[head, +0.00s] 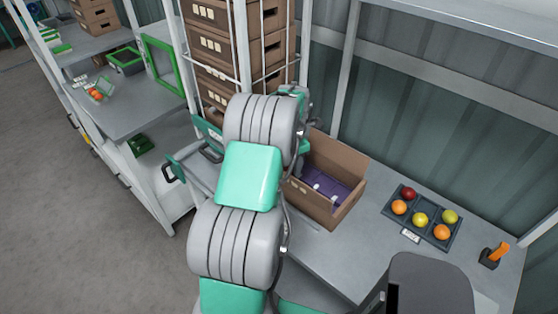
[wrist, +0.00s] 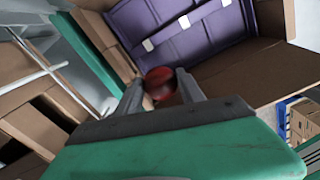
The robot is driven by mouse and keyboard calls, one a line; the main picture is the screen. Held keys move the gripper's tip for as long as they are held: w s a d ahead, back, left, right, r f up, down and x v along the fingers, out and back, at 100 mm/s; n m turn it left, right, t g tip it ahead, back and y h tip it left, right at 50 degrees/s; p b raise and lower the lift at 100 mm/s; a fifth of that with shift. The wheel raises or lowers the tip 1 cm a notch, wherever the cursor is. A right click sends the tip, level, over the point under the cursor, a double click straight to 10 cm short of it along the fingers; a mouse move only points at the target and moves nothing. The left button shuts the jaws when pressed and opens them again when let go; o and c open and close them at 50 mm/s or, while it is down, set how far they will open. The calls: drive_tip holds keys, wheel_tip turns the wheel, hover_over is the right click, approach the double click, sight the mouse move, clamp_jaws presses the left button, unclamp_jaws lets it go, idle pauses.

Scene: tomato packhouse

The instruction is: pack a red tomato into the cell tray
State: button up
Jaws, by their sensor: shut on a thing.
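A red tomato (wrist: 161,83) is between the fingers of my gripper (wrist: 160,85), which is shut on it in the wrist view. In the head view my own arm hides the fingers and this tomato. A purple tray (wrist: 195,30) with small white tabs lies inside an open cardboard box, ahead of the tomato in the wrist view. The purple tray also shows in the head view (head: 340,188), partly hidden by the box wall. I cannot tell how far the tomato is above it.
The cardboard box (head: 343,155) stands on the grey bench. To its right, a dark compartment tray (head: 430,205) holds several red, orange and yellow tomatoes. A dark holder with an orange item (head: 498,250) stands further right. Stacked brown crates (head: 215,47) rise behind my arm.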

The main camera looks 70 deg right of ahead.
drive_tip(key=shift+s+f, duration=0.15)
drive_tip(key=shift+f, duration=0.35)
drive_tip(key=shift+f+b, duration=2.05)
drive_tip(key=shift+f, duration=1.1)
drive_tip(key=shift+d, duration=0.1)
drive_tip(key=o, duration=1)
drive_tip(key=c, duration=0.3)
drive_tip(key=shift+r+p, duration=1.45)
drive_tip(key=shift+r, duration=1.55)
